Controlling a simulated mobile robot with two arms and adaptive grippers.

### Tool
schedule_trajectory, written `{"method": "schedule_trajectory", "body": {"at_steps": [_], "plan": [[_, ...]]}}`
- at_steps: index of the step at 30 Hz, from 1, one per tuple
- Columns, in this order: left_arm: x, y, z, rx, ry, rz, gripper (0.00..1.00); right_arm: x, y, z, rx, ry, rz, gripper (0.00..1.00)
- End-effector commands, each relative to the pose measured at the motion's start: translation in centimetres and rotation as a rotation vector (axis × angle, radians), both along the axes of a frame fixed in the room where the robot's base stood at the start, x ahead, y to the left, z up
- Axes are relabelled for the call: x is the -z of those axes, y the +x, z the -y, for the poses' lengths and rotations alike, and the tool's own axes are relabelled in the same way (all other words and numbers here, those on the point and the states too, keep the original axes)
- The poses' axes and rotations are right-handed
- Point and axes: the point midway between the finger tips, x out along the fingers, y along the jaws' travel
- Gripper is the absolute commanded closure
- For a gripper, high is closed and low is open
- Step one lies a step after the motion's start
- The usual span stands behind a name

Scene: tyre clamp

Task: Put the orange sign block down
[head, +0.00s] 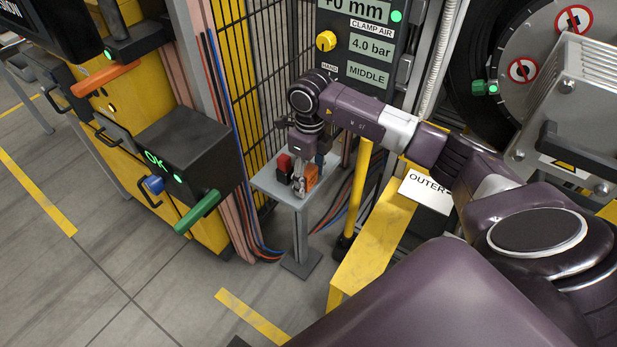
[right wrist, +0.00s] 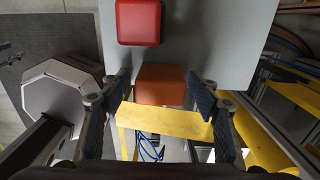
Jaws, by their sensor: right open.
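The orange sign block (head: 311,175) is at the top of a small grey stand (head: 262,183), near its right side. In the right wrist view, the orange sign block (right wrist: 161,85) sits at the edge of the grey stand top (right wrist: 205,45), between my two fingers. My right gripper (head: 299,188) is low at the stand, pointing down. In the right wrist view, its fingers (right wrist: 160,98) are spread, with a gap on each side of the block. My left gripper is in neither view.
A red block (head: 284,163) stands on the same stand, left of the orange one; it also shows in the right wrist view (right wrist: 138,22). A yellow mesh fence and a clamp panel (head: 370,45) stand behind. A black box with a green handle (head: 197,212) is at left. Floor in front is clear.

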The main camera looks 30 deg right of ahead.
Motion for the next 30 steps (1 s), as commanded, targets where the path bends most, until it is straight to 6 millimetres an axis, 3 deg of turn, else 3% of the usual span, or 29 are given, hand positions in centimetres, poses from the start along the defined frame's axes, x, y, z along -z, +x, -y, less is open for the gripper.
{"method": "schedule_trajectory", "body": {"at_steps": [3,15,23,30], "plan": [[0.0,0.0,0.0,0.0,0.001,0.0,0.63,-0.1,0.0,0.0,0.0,0.0,0.001,0.45],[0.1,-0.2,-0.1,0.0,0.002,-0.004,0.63,-0.1,0.0,0.0,0.001,0.0,0.001,0.88],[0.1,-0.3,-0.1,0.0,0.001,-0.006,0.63,-0.5,0.1,0.0,0.001,0.0,0.002,0.88],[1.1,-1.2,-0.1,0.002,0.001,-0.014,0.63,-4.5,0.2,0.0,0.0,0.0,0.006,0.88]]}}
